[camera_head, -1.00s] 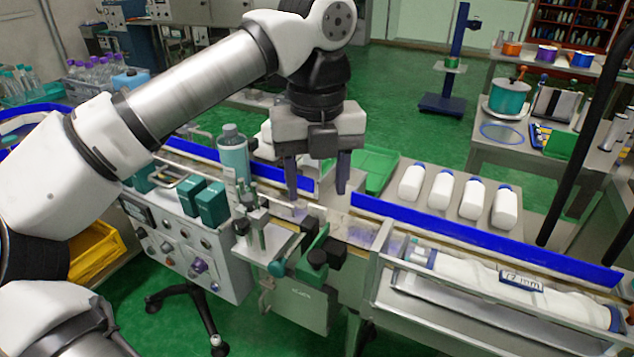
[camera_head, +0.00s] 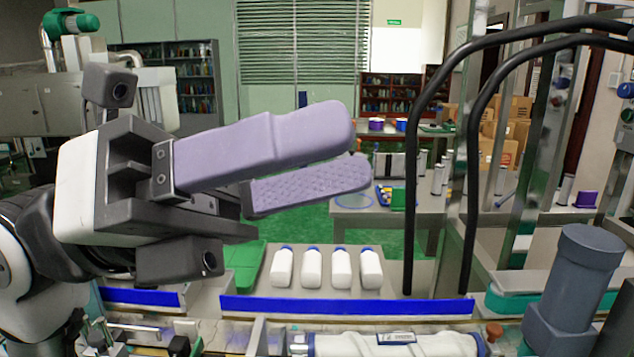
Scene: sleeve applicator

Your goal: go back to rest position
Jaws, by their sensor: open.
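My gripper (camera_head: 358,152) is large and close to the camera in the head view, at the centre left. Its two padded purple-grey fingers point right and stand apart with nothing between them. It is up in the air, above and in front of the conveyor, touching nothing that I can see. My white and black arm enters from the left edge.
Black curved tubes (camera_head: 412,190) rise at right, beside a grey cylinder (camera_head: 578,275). A white sleeve roll (camera_head: 400,345) lies in front.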

